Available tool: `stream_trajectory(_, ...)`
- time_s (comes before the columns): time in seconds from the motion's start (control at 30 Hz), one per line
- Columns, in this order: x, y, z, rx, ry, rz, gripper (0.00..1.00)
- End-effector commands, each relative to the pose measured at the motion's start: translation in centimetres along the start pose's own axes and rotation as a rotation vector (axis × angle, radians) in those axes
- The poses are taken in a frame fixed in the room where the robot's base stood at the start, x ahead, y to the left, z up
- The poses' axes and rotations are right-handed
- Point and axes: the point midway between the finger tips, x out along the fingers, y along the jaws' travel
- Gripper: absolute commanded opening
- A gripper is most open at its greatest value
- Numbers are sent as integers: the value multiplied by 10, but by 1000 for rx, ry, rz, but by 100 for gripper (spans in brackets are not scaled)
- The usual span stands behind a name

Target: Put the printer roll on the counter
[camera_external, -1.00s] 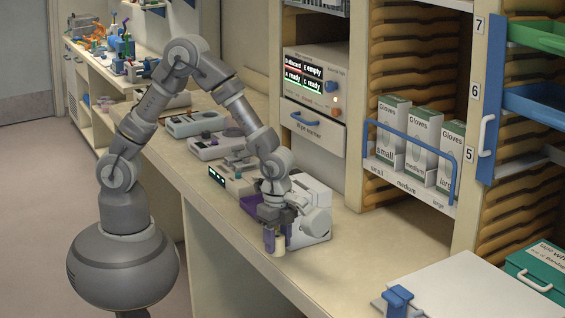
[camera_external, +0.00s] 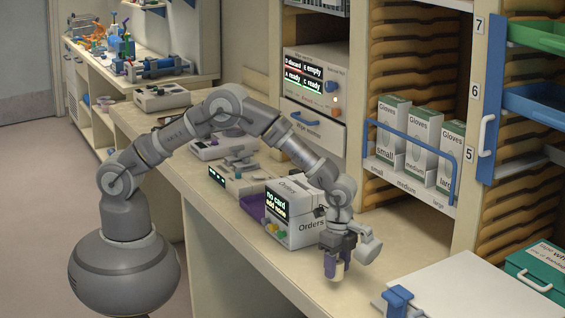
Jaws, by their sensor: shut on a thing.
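My gripper (camera_external: 335,268) points down over the counter (camera_external: 400,238), to the right of the white Orders printer (camera_external: 298,228). The fingers hide the rest of the roll. The roll is near the counter top, but I cannot tell whether it touches it. The printer has a dark screen with green text reading "no card".
A white board with a blue clamp (camera_external: 398,298) lies at the front right. Grey devices (camera_external: 240,177) line the counter to the left. Glove boxes (camera_external: 420,143) stand in the shelf behind. The counter between printer and board is clear.

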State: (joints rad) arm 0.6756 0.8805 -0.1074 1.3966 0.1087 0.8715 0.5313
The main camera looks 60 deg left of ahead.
Motion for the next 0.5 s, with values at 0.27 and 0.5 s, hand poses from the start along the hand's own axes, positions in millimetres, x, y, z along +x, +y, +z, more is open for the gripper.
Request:
stream_trajectory(0.27, 32, -4, -6, 0, -1, 1, 14)
stream_trajectory(0.5, 35, -4, -6, 0, 1, 0, 14)
